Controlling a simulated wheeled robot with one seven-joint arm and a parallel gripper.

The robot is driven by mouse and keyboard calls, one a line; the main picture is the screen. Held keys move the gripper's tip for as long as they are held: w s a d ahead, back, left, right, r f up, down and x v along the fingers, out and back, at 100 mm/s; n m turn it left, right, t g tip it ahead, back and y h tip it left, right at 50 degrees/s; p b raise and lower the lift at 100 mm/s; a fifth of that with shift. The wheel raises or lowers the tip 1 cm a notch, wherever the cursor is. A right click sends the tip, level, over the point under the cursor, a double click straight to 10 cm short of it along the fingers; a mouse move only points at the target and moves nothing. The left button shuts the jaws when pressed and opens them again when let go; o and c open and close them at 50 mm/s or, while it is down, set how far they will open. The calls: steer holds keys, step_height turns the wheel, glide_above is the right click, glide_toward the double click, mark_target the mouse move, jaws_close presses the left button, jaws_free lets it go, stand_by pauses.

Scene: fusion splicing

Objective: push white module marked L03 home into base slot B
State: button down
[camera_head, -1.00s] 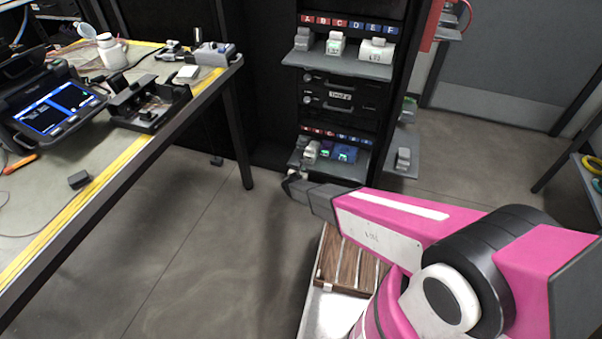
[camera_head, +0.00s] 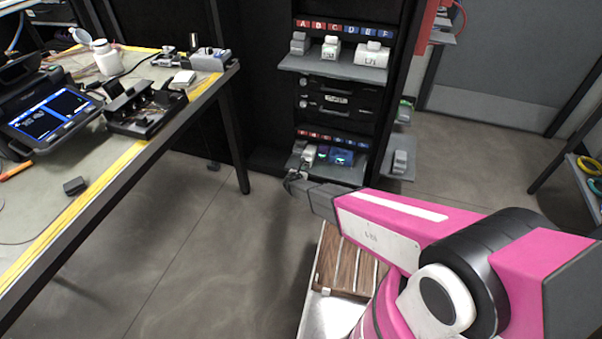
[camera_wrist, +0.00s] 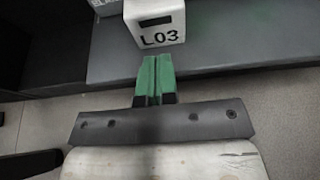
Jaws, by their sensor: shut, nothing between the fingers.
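The white module marked L03 (camera_wrist: 156,20) is at the top of the wrist view, its labelled face toward me. In the head view a small white module (camera_head: 309,153) stands near the left of the lower shelf (camera_head: 335,174), under the red part of its letter strip; its label is too small to read. My gripper (camera_wrist: 154,62) is shut and empty, its green fingertips together just in front of the L03 face, near its lower edge. I cannot tell whether they touch it. In the head view my gripper (camera_head: 293,178) is at the shelf's front left. How deep L03 sits is hidden.
A grey module (camera_wrist: 104,6) stands left of L03. Blue modules with green lights (camera_head: 335,157) stand to its right in the head view. The upper shelf (camera_head: 330,68) holds more modules. A workbench (camera_head: 110,185) stands at the left; open floor lies between.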

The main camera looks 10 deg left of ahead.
mark_target(308, 156)
steer(key=shift+w+d, duration=0.2)
steer(key=shift+w, duration=2.55)
steer(key=shift+w+d, duration=0.2)
steer(key=shift+w, duration=2.55)
steer(key=shift+s+a, duration=0.15)
steer(key=shift+s, duration=1.9)
steer(key=shift+s+a, duration=0.1)
steer(key=shift+s, duration=1.95)
